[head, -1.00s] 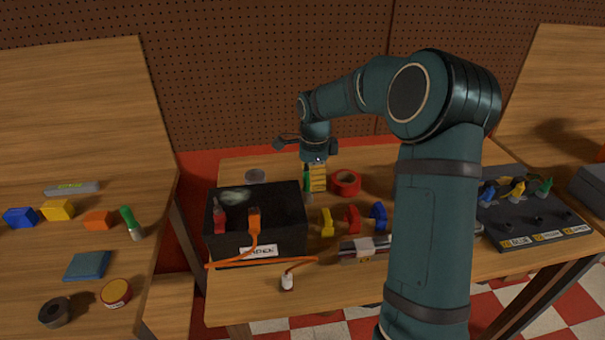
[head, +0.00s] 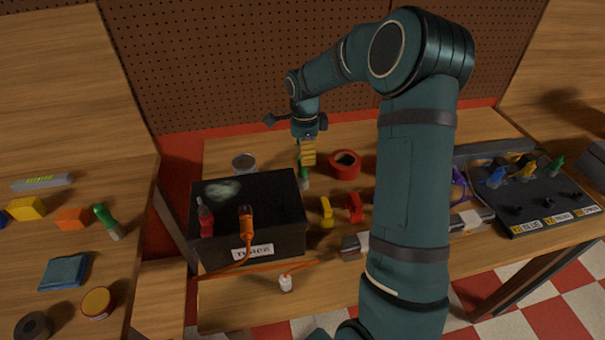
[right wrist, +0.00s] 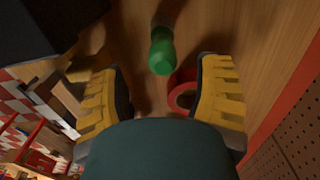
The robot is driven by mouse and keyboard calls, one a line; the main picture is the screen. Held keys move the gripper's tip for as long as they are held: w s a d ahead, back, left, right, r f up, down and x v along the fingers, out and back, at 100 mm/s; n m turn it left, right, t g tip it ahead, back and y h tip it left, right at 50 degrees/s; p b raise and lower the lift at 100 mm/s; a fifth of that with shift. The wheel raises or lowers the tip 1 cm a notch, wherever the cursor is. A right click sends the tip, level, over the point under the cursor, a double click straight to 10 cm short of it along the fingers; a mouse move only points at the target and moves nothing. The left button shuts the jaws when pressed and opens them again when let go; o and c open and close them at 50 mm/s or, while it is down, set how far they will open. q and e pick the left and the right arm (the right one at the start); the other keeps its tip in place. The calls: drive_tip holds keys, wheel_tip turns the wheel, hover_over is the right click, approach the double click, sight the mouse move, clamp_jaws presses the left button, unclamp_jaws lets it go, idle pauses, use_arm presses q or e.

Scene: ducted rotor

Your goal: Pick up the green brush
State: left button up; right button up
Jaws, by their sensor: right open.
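A green brush (head: 304,174) stands on the middle table, behind the black box's right corner. My right gripper (head: 308,156) is at its upper end, pointing down, with yellow fingers spread. In the right wrist view the brush's green end (right wrist: 162,52) shows between and beyond the open fingers (right wrist: 165,95), with clear space on both sides. Its far end is in shadow. Another green-handled tool (head: 108,222) with a pale tip lies on the left table. My left gripper is not in view.
A red tape roll (head: 344,164) lies close right of the brush, a grey round tin (head: 243,163) to its left. The black box (head: 275,243) with red and orange tools stands in front. Yellow (head: 326,211) and red (head: 354,208) clamp-like pieces are nearer the front.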

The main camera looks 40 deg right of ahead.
sight(303, 169)
drive_tip(key=shift+w+f, duration=0.15)
drive_tip(key=shift+f, duration=1.6)
drive_tip(key=shift+w+f, duration=0.1)
drive_tip(key=shift+f, duration=1.65)
drive_tip(key=shift+r, duration=0.1)
clamp_jaws()
